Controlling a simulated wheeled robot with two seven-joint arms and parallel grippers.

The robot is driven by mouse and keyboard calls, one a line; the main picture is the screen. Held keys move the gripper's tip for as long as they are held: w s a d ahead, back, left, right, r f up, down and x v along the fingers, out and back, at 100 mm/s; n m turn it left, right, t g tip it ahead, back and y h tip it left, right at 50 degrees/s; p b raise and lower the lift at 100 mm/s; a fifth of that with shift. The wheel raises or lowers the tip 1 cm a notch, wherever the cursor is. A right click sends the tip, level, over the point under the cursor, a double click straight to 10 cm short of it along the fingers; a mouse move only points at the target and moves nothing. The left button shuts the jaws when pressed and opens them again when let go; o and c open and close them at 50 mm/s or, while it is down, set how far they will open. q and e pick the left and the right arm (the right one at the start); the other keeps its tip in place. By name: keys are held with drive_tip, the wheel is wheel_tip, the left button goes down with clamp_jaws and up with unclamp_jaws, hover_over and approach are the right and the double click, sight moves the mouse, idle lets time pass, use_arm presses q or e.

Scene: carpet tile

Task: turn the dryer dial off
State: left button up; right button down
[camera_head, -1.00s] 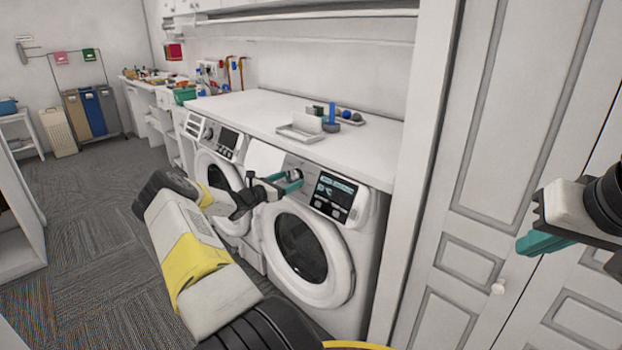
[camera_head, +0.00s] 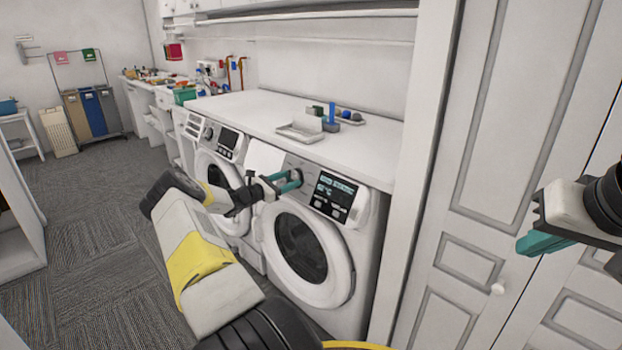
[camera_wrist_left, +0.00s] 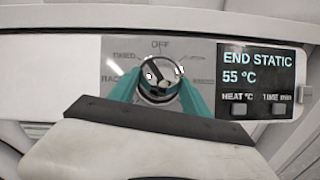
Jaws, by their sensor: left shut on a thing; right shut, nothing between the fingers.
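The dryer (camera_head: 355,245) is the nearer white front-loading machine, with its round door shut. Its dial (camera_wrist_left: 158,77) is a silver knob on the panel, left of the display (camera_wrist_left: 250,80), which reads "END STATIC 55 °C". The OFF label (camera_wrist_left: 160,43) is above the dial, with TIMED to its upper left. A dark band on the dial slants to the upper left; I cannot tell its exact setting. My left gripper (camera_head: 293,181) is shut on the dial, one teal finger on each side. My right gripper (camera_head: 543,242) is shut and empty, in front of the closet door.
A second white machine (camera_head: 217,172) stands to the left. The white counter (camera_head: 250,108) above holds a tray (camera_head: 300,133) and small items. A panelled closet door (camera_head: 510,130) is at the right. Carpet floor (camera_head: 85,220) at the left is clear.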

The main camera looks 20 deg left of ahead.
use_arm(q)
drive_tip(key=m+g+h, duration=0.1)
drive_tip(key=m, duration=0.2)
drive_tip(key=m+g+h, duration=0.1)
drive_tip(key=m, duration=0.2)
drive_tip(key=m+g+h, duration=0.1)
drive_tip(key=m, duration=0.1)
drive_tip(key=shift+w+a+m, duration=0.15)
drive_tip(key=shift+a+m, duration=0.05)
drive_tip(key=shift+m, duration=0.2)
drive_tip(key=o, duration=1.4)
drive_tip(key=shift+r, duration=0.1)
drive_tip(key=shift+v, duration=3.9)
drive_tip(key=shift+a, duration=0.1)
